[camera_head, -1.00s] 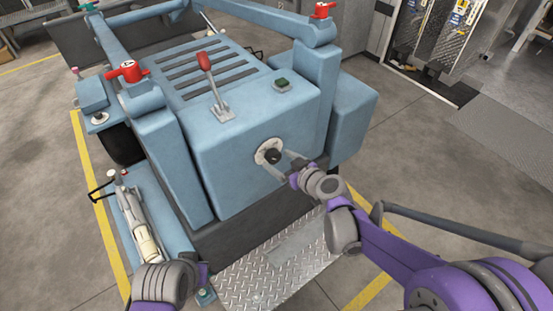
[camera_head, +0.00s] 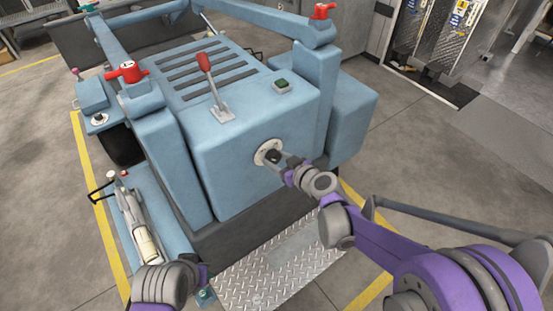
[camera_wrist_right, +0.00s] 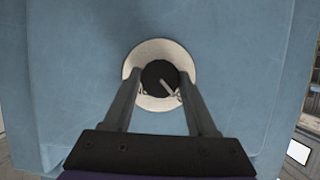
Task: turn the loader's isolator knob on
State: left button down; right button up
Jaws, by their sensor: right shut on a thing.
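The blue loader (camera_head: 250,135) fills the middle of the head view. Its isolator knob (camera_head: 272,155) is black, on a round pale plate (camera_head: 260,151) on the rear face. In the right wrist view the knob (camera_wrist_right: 160,76) shows a light pointer line slanting toward lower right, on the pale plate (camera_wrist_right: 150,100). My right gripper (camera_head: 279,158) is at the knob; in the wrist view its two fingers (camera_wrist_right: 158,90) stand either side of the knob, shut on it. My left arm shows at the lower left of the head view; its fingers are not visible.
A red-knobbed lever (camera_head: 206,75) and a green button (camera_head: 282,85) are on the loader's top. Red handles (camera_head: 127,72) sit on its arms. A diamond-plate step (camera_head: 275,265) lies below the rear face. Grey floor is clear at right.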

dwell(0.3)
jog(key=m+g+y, duration=0.1)
jog(key=m+y, duration=0.1)
jog(key=m, duration=0.1)
jog(key=shift+w+d+b, duration=0.1)
jog(key=shift+d+b, duration=0.05)
jog(key=shift+b, duration=0.2)
jog(key=m+y, duration=0.1)
jog(key=m+b, duration=0.1)
jog(key=m, duration=0.1)
jog(key=shift+f+g+y, duration=0.2)
jog(key=shift+g+y, duration=0.1)
jog(key=shift+y, duration=0.1)
jog(key=m+y+b, duration=0.2)
jog(key=m, duration=0.1)
jog(key=shift+w+d+f+b, duration=0.1)
jog(key=shift+f+b, duration=0.05)
jog(key=shift+b, duration=0.2)
jog(key=shift+m+y+b, duration=0.8)
jog(key=shift+m+b, duration=0.3)
jog(key=shift+m, duration=1.1)
jog(key=o, duration=1.4)
jog(key=shift+c, duration=0.2)
